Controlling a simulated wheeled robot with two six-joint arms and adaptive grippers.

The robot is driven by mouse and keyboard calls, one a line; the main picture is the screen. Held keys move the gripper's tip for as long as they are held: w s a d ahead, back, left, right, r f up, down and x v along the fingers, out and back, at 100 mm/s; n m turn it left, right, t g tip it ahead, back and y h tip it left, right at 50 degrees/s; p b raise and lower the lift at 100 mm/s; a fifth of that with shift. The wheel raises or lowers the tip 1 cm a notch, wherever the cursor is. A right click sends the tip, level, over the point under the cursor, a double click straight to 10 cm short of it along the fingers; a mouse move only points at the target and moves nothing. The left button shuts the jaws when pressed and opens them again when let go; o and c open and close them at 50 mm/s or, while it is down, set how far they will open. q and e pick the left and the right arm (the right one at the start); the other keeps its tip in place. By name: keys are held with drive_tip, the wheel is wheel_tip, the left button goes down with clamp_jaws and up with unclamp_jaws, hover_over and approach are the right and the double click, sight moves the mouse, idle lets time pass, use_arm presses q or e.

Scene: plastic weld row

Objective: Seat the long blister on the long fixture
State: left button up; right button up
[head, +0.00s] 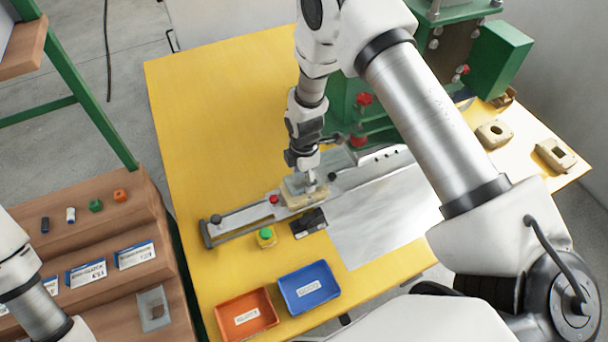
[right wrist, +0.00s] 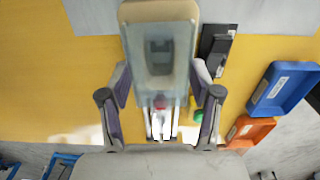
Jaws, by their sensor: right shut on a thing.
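My right gripper (head: 311,182) is low over the slide rail, fingers pointing down. In the right wrist view, my right gripper (right wrist: 160,88) is shut on a clear, see-through blister (right wrist: 158,78) with a long pocket shape in it. A tan fixture block (head: 296,203) sits on the rail directly under the gripper; its pale edge also shows in the right wrist view (right wrist: 158,10). The blister overlaps the block from above; whether it touches or is seated I cannot tell. My left gripper is out of view.
The metal slide rail (head: 236,220) runs toward the green press (head: 500,55). Two other tan blocks (head: 493,133) (head: 555,154) stand at the right. A yellow-green item (head: 266,238), a black item (head: 309,223), an orange tray (head: 246,315) and a blue tray (head: 309,288) lie in front.

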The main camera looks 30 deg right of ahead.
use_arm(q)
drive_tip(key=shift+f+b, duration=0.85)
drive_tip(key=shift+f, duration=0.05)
use_arm(e)
drive_tip(key=shift+f, duration=1.3)
drive_tip(key=o, duration=1)
drive_tip(key=c, duration=0.4)
drive_tip(key=shift+c, duration=0.2)
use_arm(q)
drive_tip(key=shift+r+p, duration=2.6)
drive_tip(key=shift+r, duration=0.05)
use_arm(e)
drive_tip(key=shift+r, duration=3.6)
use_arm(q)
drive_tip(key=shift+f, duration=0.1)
